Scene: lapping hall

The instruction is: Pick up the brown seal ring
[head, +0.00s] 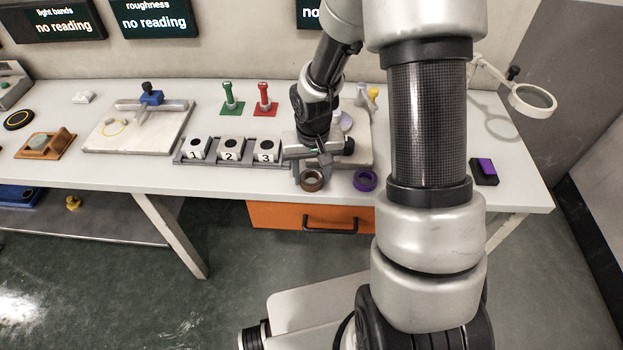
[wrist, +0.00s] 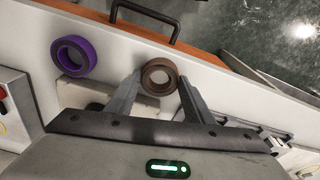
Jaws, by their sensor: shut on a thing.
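The brown seal ring (head: 312,187) is near the front edge of the bench in the head view. In the wrist view the brown ring (wrist: 148,75) sits between the two fingertips, one on each side. My gripper (head: 310,170) is shut on it; it also shows in the wrist view (wrist: 160,78). The fingers partly cover the ring in the head view. I cannot tell whether the ring touches the bench top or is slightly above it.
A purple ring (head: 365,187) lies close by to the right. A block row numbered 1 to 3 (head: 229,163) stands to the left. Behind are green (head: 231,107) and red (head: 265,107) stands. An orange drawer (head: 275,215) hangs below the front edge.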

